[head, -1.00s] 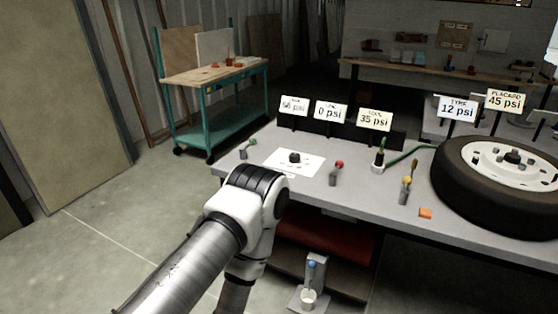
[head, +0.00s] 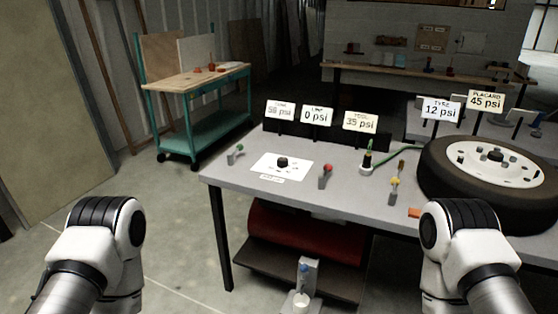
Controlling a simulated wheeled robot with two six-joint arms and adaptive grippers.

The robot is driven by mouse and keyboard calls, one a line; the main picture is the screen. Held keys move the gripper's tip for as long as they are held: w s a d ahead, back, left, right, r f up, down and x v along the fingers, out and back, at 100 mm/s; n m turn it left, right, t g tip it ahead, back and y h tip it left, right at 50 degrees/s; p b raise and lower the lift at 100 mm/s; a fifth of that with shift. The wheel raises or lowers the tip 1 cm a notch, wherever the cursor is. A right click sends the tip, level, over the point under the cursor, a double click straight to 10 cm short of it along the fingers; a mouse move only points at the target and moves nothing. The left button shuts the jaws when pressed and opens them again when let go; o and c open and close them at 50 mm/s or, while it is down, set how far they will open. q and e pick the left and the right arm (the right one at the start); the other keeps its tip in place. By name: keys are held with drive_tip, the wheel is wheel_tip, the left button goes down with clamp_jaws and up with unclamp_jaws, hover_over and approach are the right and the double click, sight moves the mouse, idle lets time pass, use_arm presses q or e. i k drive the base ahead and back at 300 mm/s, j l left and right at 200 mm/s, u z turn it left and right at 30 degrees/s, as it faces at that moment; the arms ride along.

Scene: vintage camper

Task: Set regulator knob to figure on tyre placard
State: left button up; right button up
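The black regulator knob (head: 282,162) stands on a white dial sheet (head: 262,169) at the left part of the grey workbench; its setting is too small to read. The yellowish placard sign (head: 486,101) reads 45 psi and stands behind the tyre (head: 490,180), which lies flat at the right with a white wheel. A tyre sign (head: 442,109) reads 12 psi. Another sign (head: 360,122) reads 35 psi. My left arm shows at the lower left and my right arm at the lower right, both in front of the bench. Both grippers are out of view.
A red-handled valve (head: 325,175), a green-handled valve (head: 236,154) and a yellow-handled valve (head: 395,187) stand on the bench (head: 345,200). A green hose runs toward the tyre. A teal cart (head: 200,112) stands back left. Floor to the left is clear.

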sight(281, 162)
drive_tip(key=z, duration=1.25)
drive_tip(key=u, duration=1.25)
drive_tip(key=i+j, duration=0.45)
drive_tip(key=i, duration=0.3)
drive_tip(key=i+j, duration=0.25)
drive_tip(key=i+u, duration=0.05)
drive_tip(key=i, duration=0.05)
